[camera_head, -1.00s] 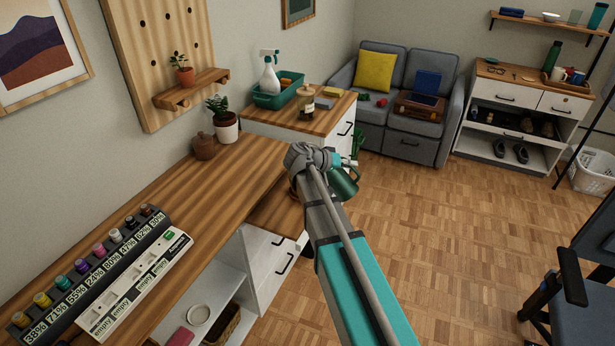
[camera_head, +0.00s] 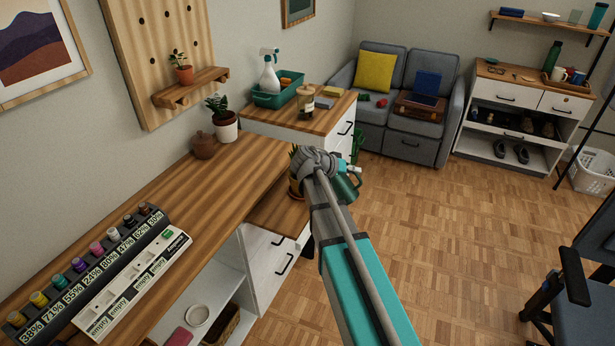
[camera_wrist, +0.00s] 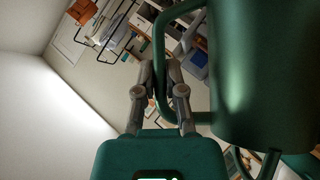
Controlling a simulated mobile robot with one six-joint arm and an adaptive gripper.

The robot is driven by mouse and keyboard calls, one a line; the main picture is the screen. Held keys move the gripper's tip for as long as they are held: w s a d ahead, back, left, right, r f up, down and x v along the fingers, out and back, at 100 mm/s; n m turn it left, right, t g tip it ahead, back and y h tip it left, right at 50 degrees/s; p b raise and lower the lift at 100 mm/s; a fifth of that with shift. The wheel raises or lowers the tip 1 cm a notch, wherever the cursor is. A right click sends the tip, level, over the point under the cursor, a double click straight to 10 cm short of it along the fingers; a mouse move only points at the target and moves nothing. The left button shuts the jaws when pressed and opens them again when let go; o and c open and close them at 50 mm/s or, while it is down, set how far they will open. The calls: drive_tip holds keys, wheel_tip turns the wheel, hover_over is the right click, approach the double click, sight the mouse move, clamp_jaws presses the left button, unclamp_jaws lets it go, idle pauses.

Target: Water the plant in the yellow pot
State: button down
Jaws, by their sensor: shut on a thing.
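A green watering can (camera_head: 345,186) hangs at the end of my arm in the head view, partly hidden by my wrist. It fills the right side of the wrist view (camera_wrist: 262,75). My gripper (camera_wrist: 160,68) is shut on the can's handle (camera_wrist: 160,50). A yellow-ochre pot (camera_head: 295,189) with a plant stands on the lower wooden surface just left of my wrist, mostly hidden by it. The can is held to the right of this pot, apart from it in the picture. The can's spout direction cannot be told clearly.
A cabinet (camera_head: 315,120) behind carries a spray bottle (camera_head: 269,75) in a teal tub. Open floor lies right of my arm.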

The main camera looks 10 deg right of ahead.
drive_tip(key=shift+s+d+f, duration=0.2)
drive_tip(key=shift+d, duration=0.05)
idle(0.4)
drive_tip(key=shift+s+d+f+m+t+y, duration=0.3)
drive_tip(key=shift+s+d+f+m+y, duration=0.1)
drive_tip(key=shift+s+d+f+y, duration=0.35)
drive_tip(key=s+d+f+m+t+y+b, duration=0.2)
drive_tip(key=s+d+f+y+b, duration=0.1)
drive_tip(key=f, duration=0.4)
drive_tip(key=shift+d+y+b, duration=0.35)
drive_tip(key=shift+d+b, duration=0.35)
drive_tip(key=shift+m, duration=0.3)
idle(1.5)
